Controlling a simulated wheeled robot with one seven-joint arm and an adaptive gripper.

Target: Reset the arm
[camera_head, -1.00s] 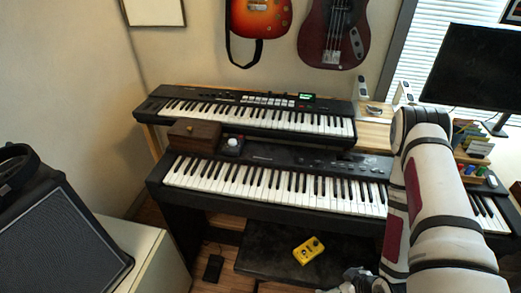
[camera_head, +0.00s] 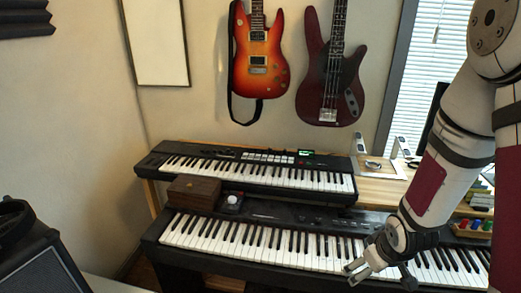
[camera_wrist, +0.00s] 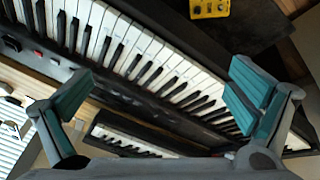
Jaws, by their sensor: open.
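My gripper (camera_head: 362,272) hangs at the lower right of the head view, in front of the right half of the lower keyboard's keys. My white arm with dark red panels bends down to it from the upper right. In the wrist view the gripper (camera_wrist: 158,84) is open, its two teal-padded fingers wide apart with nothing between them. The lower keyboard (camera_head: 262,207) runs behind and beneath it, and its keys also show in the wrist view (camera_wrist: 150,65). I cannot tell the exact height of the fingers above the keys.
A smaller keyboard (camera_head: 230,153) stands behind, with a brown wooden box (camera_head: 194,190) at its front left. A yellow pedal (camera_wrist: 209,8) shows in the wrist view. An orange guitar (camera_head: 261,60) and a dark red bass (camera_head: 330,75) hang on the wall. An amplifier (camera_head: 40,270) stands lower left.

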